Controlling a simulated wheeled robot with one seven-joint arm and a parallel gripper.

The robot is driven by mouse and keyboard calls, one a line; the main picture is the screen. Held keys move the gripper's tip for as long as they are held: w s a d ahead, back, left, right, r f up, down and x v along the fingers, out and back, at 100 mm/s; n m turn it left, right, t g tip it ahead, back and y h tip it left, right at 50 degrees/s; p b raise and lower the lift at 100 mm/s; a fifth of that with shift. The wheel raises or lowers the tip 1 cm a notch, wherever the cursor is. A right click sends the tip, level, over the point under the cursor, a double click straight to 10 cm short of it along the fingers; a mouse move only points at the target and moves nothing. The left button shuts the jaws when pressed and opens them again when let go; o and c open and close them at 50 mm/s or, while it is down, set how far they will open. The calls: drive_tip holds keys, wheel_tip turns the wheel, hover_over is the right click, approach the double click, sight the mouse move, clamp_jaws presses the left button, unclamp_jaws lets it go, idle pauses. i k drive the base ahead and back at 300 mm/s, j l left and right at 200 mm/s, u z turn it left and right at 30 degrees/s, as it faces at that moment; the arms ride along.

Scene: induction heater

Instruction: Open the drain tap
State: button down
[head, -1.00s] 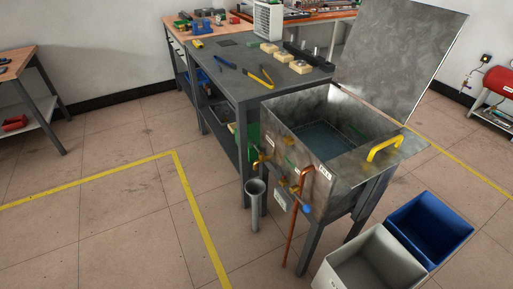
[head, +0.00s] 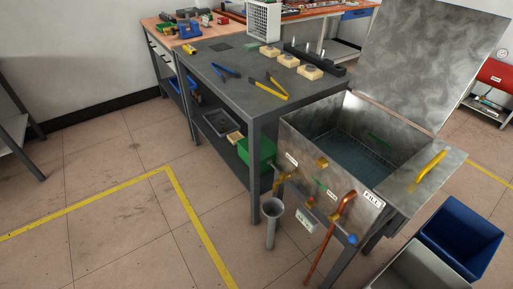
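The metal tank (head: 318,190) stands at the right with its lid (head: 430,60) raised. On its front wall, a small brass tap (head: 281,187) sits at the left, above the open top of a grey upright drain pipe (head: 271,222). This looks like the drain tap; its handle is too small to tell whether it is open or shut. A white label (head: 291,158) is near it, too small to read. To the right, a copper pipe (head: 325,240) with a blue handle (head: 352,239) runs down beside the "FILL" label (head: 373,199). My gripper is in no view.
A grey workbench (head: 235,85) with pliers and small blocks stands left of the tank. A blue bin (head: 462,238) and a pale grey bin (head: 420,272) stand at the lower right. The floor in front is clear, with a yellow line (head: 190,208).

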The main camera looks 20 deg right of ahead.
sight(269, 161)
drive_tip(key=i+j, duration=0.4)
drive_tip(key=i+j+z, duration=0.1)
drive_tip(key=i+j, duration=0.3)
drive_tip(key=j, duration=0.2)
drive_tip(key=i+j, duration=0.4)
drive_tip(key=i+j+z, duration=0.1)
drive_tip(key=i+j, duration=0.25)
drive_tip(key=j, duration=0.3)
